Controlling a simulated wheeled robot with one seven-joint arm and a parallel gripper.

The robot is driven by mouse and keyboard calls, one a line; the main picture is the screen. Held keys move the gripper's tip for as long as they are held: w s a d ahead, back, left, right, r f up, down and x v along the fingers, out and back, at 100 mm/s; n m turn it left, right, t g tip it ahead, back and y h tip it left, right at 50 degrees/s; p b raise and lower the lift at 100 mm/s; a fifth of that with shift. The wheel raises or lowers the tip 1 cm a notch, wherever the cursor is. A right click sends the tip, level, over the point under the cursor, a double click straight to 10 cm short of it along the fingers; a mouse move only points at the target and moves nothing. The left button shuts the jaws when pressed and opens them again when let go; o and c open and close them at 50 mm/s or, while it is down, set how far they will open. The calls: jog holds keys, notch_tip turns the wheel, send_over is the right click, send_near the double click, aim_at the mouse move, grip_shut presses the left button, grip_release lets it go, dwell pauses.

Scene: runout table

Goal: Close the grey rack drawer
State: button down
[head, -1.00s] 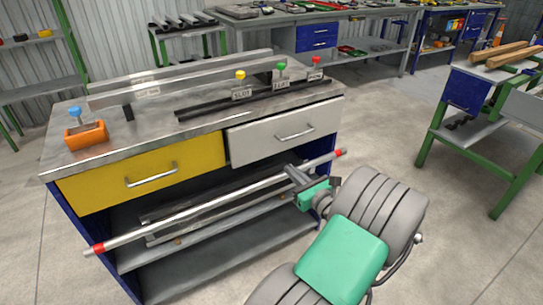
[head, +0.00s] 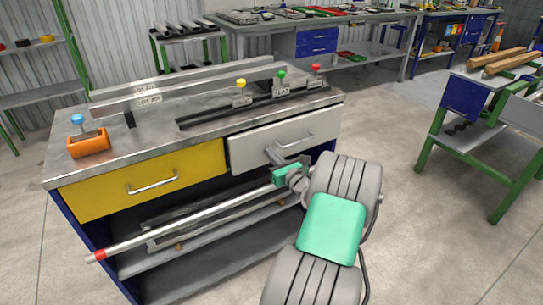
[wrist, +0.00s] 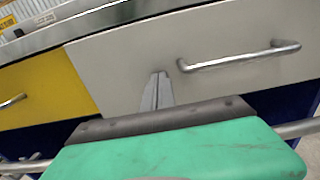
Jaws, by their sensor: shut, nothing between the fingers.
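The grey rack drawer (head: 258,143) is the light grey front on the right of the bench, with a bar handle (head: 297,142). It appears to stand slightly proud of the yellow drawer (head: 100,190); the exact gap is unclear. My gripper (head: 270,152) is in front of the grey drawer, left of its handle, its fingers shut and empty. In the wrist view, the fingertips (wrist: 158,76) lie against or just short of the grey front (wrist: 130,75); I cannot tell contact. The handle (wrist: 240,57) is to their right.
The benchtop carries an orange block (head: 88,144) and coloured knobs (head: 282,76). Floor on the right is clear up to a green-legged table (head: 480,140).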

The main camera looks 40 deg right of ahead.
jog(key=shift+w, duration=0.15)
jog(key=p+x, duration=0.1)
jog(key=x, duration=0.2)
jog(key=shift+w+r+p, duration=0.1)
jog(key=shift+w+p, duration=0.05)
jog(key=shift+p, duration=0.15)
jog(key=shift+r, duration=0.2)
